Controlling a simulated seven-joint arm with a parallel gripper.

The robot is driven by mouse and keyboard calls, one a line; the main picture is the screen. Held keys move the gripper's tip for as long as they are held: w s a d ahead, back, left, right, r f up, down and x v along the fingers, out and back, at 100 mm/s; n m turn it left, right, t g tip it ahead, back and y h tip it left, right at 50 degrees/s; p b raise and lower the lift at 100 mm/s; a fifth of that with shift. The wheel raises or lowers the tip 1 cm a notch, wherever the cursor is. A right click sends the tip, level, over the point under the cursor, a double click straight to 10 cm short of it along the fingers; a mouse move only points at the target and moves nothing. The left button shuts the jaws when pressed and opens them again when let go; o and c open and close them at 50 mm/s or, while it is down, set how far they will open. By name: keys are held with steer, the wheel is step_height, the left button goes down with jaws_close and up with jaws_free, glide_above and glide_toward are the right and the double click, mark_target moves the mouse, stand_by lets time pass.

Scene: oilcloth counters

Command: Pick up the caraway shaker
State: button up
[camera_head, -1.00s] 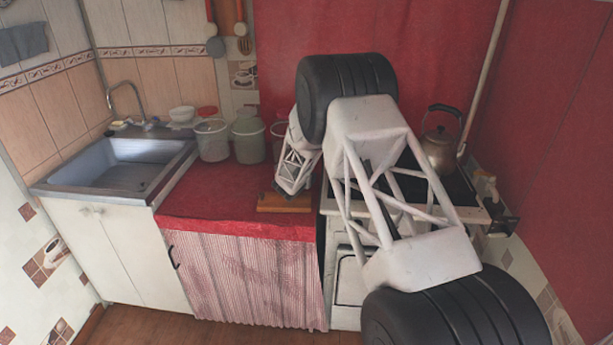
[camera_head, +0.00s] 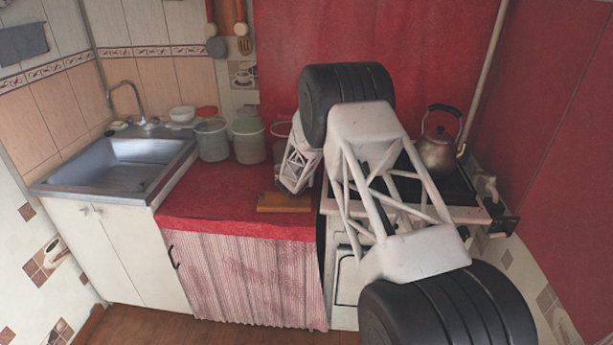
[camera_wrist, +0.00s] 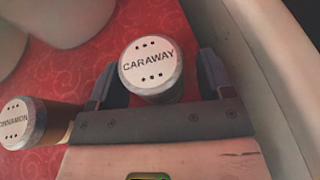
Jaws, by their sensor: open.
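The caraway shaker (camera_wrist: 151,68) shows in the wrist view from above, with a round white lid reading "CARAWAY". It stands on the red patterned cloth (camera_wrist: 95,60). My gripper (camera_wrist: 157,80) is open, with one dark finger to the left of the shaker and one to its right. The shaker is between the fingers, close to both; I cannot tell whether either touches it. The lower part of the shaker is hidden by my gripper. In the head view my arm hides the fingers, and I cannot make out the shaker there.
A cinnamon shaker (camera_wrist: 22,122) stands left of my gripper in the wrist view. In the head view, a wooden board (camera_head: 284,202) lies at the counter's front, jars (camera_head: 248,140) stand behind, and a kettle (camera_head: 438,145) stands on the stove. The sink (camera_head: 125,170) is left.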

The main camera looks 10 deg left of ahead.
steer(key=c, duration=1)
steer(key=shift+r, duration=0.1)
steer(key=shift+r, duration=4.95)
